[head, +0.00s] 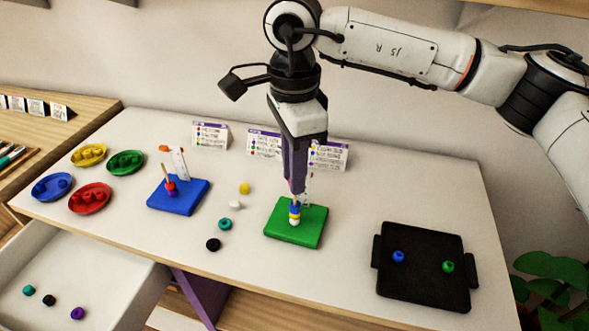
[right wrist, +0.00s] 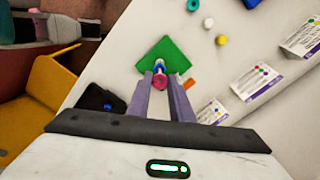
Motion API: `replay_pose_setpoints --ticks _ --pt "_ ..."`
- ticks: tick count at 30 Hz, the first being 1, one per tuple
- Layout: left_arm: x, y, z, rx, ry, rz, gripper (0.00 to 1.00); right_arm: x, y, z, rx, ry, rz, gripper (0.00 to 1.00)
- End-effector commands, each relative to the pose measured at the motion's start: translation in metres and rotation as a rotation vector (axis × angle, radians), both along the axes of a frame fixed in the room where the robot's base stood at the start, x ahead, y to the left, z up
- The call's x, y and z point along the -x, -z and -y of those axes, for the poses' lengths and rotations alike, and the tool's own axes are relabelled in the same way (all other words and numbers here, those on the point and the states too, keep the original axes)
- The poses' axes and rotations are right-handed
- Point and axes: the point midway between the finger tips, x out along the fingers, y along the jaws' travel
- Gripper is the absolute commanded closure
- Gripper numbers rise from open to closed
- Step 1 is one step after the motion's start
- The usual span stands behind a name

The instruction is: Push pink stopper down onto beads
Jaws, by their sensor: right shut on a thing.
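My right gripper (head: 296,189) points down over the green board (head: 312,233) and is shut on the pink stopper. In the right wrist view the pink stopper (right wrist: 159,83) shows between the two purple fingers. In the head view the fingers mostly hide it. Below the fingertips a peg stands on the green board, with a stack of beads (head: 295,214) around it in blue, yellow and white. The stopper is above the stack; I cannot tell whether it touches the top bead. My left gripper is not in view.
A blue board (head: 181,200) with a beaded peg stands to the left. Loose yellow, white, teal and black beads lie between the boards. A black tray (head: 425,293) with two beads is at right. Several colored dishes are at far left; cards (head: 210,134) stand behind.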

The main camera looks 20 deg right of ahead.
Motion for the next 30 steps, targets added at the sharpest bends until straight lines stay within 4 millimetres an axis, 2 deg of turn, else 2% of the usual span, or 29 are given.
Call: replay_pose_setpoints --ticks 30 --pt "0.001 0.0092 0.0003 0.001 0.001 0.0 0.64 0.0 0.0096 -0.0008 0.0 0.0 0.0 1.0"
